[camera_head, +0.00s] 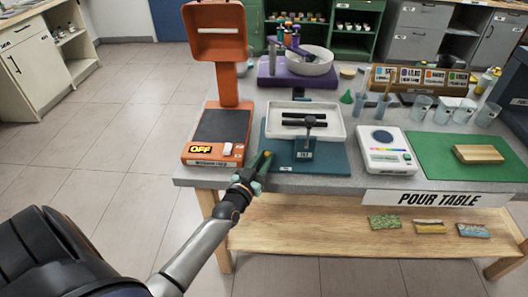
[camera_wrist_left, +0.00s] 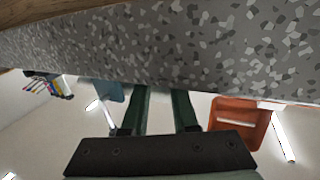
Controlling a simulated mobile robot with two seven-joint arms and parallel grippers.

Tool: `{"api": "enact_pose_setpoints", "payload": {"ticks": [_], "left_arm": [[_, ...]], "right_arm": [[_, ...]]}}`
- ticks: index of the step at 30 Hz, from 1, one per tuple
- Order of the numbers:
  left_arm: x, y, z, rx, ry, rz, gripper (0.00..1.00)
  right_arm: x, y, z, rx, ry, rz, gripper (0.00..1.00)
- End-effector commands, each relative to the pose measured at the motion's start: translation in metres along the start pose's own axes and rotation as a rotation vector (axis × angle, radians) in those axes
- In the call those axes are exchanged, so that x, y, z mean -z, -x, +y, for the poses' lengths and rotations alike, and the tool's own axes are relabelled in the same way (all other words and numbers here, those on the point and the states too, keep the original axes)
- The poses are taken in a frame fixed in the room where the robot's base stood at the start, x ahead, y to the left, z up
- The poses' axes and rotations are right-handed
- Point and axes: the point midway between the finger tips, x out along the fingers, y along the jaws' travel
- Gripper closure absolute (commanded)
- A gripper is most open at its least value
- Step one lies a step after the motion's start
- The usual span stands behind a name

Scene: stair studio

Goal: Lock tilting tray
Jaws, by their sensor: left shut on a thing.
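The tilting tray (camera_head: 277,130) is a shallow white tray on a teal base (camera_head: 327,163) on the table. A black bar with a round knob (camera_head: 309,118) shows at its middle, and a labelled teal block (camera_head: 304,147) stands at its front. I cannot tell if the tray is locked. My left gripper (camera_head: 266,158) is at the front left of the teal base, by the table's front edge. In the left wrist view its dark fingers (camera_wrist_left: 163,105) stand apart, their tips hidden behind the speckled table edge (camera_wrist_left: 190,45). What they hold is hidden. My right gripper is not in view.
An orange machine reading OFF (camera_head: 217,148) stands close left. A white scale (camera_head: 386,150) and a green mat (camera_head: 440,168) are right. A purple stand with a bowl (camera_head: 303,61) and several cups (camera_head: 422,108) are behind. A wooden shelf (camera_head: 330,230) runs below the tabletop.

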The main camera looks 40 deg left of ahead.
Motion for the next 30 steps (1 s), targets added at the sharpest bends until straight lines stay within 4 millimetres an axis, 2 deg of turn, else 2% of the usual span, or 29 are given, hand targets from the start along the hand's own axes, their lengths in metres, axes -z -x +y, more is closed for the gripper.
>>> {"api": "enact_pose_setpoints", "payload": {"ticks": [9,10,13,23,26,30], "left_arm": [[0.003,0.0,-0.002,0.008,-0.001,0.01,1.0],[0.003,0.0,-0.002,0.008,-0.001,0.009,0.72],[0.003,0.0,-0.001,0.007,-0.001,0.008,0.63],[0.0,0.005,0.0,0.005,0.0,0.002,0.63],[0.0,0.016,0.0,0.004,0.0,0.001,0.63],[-0.001,0.042,0.0,0.004,0.0,-0.001,0.63]], "right_arm": [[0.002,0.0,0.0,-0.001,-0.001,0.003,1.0],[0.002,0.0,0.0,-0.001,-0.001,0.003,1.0],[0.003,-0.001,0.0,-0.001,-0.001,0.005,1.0],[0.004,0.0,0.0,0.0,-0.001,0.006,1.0],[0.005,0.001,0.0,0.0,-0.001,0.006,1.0],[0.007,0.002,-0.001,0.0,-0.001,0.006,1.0]]}}
